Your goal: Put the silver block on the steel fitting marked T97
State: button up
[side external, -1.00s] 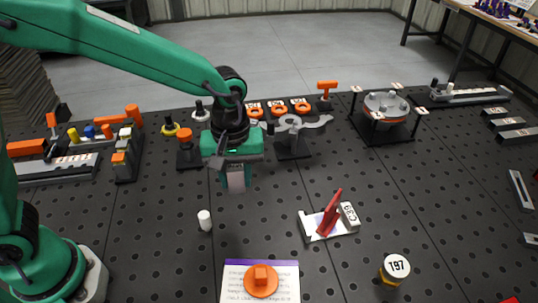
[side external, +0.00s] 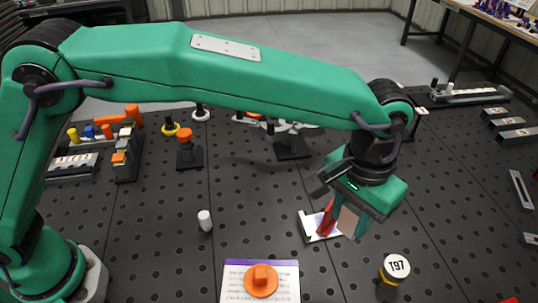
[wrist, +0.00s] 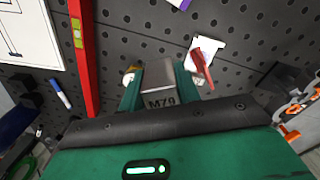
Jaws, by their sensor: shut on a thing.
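The silver block (wrist: 160,78) is between the two fingers of my gripper (wrist: 158,88) in the wrist view, with M79 on its near face. In the side view my gripper (side external: 347,222) is shut on this block (side external: 347,219) and holds it pointing down, in front of the red-and-white part. The steel fitting marked T97 (side external: 397,266) stands upright to the right and nearer the camera, with a white round top and a yellowish band. The block and the fitting are apart. In the wrist view a yellowish-white piece beside the left finger may be the fitting, mostly hidden.
A white plate with a red upright (side external: 325,219) stands close by my gripper, partly hidden. A white cylinder (side external: 205,220) and an orange knob (side external: 261,281) on a paper are to the left. The wrist view shows a red bar (wrist: 83,55) and a marker (wrist: 62,92).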

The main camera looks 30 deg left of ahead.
jog(key=s+d+r+m, duration=0.1)
jog(key=s+d+m, duration=0.4)
jog(key=d, duration=0.6)
jog(key=shift+s+d+r+m, duration=0.15)
jog(key=shift+s+r+m, duration=0.25)
jog(key=shift+s, duration=0.7)
jog(key=shift+w+f, duration=0.1)
send_over(393, 267)
notch_tip(393, 267, down, 7)
jog(key=shift+w, duration=0.1)
jog(key=shift+f, duration=1.95)
jog(key=shift+f, duration=0.2)
jog(key=o, duration=1.1)
